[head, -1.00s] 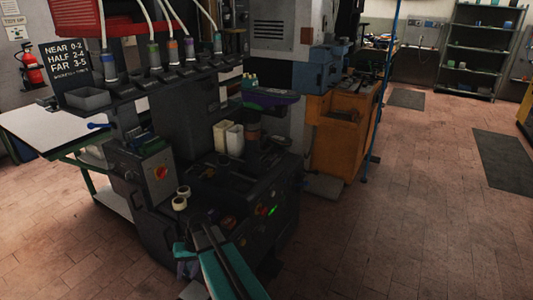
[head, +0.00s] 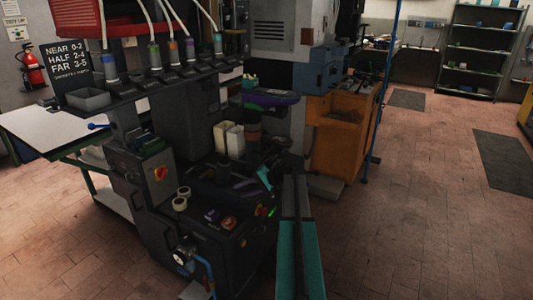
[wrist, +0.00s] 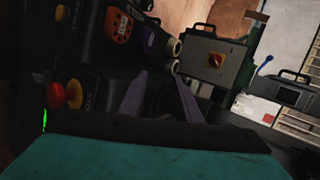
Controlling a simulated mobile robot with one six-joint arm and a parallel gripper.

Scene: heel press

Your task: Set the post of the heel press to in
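The heel press (head: 185,110) is a dark machine at centre left in the head view. Its post (head: 253,130) stands upright on the right part of the bed, with a dark purple-topped piece (head: 268,100) above it. My gripper (head: 243,183) is partly lost against the dark bed, low by the foot of the post; whether it touches anything is unclear. In the wrist view, the two purple-grey fingers of my gripper (wrist: 160,97) stand apart with no object visible between them. The post cannot be made out in the wrist view.
The press front carries a red knob (wrist: 75,95), an orange control (head: 229,222) and a lit green lamp (head: 271,211). Pale containers (head: 229,138) stand behind.

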